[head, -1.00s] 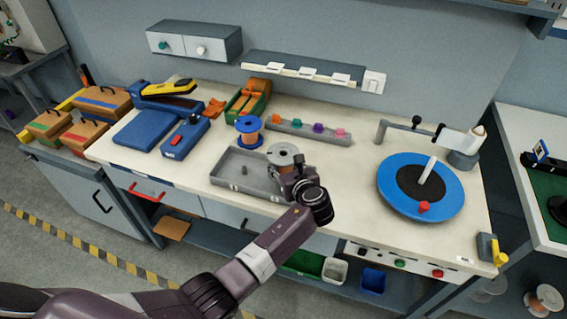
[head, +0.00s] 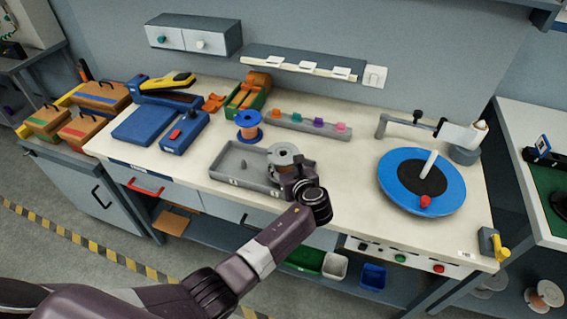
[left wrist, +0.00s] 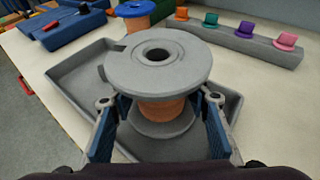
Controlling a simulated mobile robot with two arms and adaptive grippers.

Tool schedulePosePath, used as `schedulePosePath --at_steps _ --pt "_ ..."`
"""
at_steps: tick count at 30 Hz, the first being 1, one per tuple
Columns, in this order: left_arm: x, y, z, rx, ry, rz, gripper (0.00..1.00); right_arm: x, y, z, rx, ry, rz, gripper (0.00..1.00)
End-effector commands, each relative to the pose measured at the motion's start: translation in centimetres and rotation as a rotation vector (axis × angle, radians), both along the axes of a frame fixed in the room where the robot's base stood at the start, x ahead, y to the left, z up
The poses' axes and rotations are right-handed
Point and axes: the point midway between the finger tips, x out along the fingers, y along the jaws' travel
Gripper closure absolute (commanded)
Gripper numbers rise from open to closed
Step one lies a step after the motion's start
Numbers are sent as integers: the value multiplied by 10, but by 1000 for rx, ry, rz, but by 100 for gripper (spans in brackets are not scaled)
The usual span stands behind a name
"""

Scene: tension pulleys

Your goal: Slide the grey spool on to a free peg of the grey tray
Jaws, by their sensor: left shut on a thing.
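The grey spool (head: 284,154), with copper-coloured winding, is upright over the right part of the grey tray (head: 226,175). My left gripper (head: 290,176) is shut on it. In the left wrist view the spool (left wrist: 158,62) stands between the two blue finger pads, which grip it below its wide top flange. A short grey peg (head: 243,164) stands bare in the left part of the tray. The spool and gripper hide the tray's right part, so I cannot tell whether a peg is under the spool or whether it touches the tray floor. My right gripper is not in view.
A blue spool (head: 249,127) stands just behind the tray. A grey rack (head: 300,126) with coloured pieces lies behind the spool. A blue turntable (head: 421,181) is to the right. Bare bench lies between the tray and turntable.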

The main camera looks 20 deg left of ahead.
Motion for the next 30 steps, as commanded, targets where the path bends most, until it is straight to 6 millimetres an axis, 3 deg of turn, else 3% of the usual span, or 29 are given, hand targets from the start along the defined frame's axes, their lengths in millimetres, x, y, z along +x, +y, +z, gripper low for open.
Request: schedulePosePath --at_steps 30 --pt "1 0 0 1 -6 -1 100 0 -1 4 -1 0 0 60"
